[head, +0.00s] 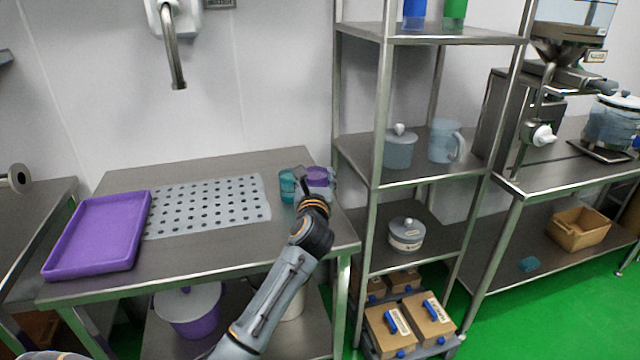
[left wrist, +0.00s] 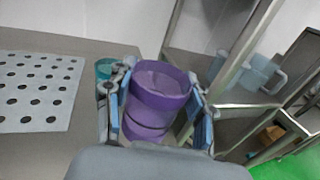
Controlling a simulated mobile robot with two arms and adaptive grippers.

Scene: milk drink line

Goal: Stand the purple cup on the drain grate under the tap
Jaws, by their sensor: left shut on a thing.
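The purple cup (head: 317,176) is at the back right corner of the left steel table. It also shows in the left wrist view (left wrist: 162,88), between the two fingers of my left gripper (head: 313,190), which are shut on it. A second purple band shows below the cup's upper part in the left wrist view. I cannot tell whether the cup touches the table. A grey perforated sheet (head: 205,205) lies on the table, left of the gripper. A wall tap (head: 174,50) hangs above and behind it. My right gripper is not in view.
A teal cup (head: 287,186) stands close to the left of my gripper. A purple tray (head: 100,232) lies at the table's left. A steel shelf rack (head: 384,100) rises just right of the table. Farther right, a machine with a white-handled tap (head: 541,134) stands on another counter.

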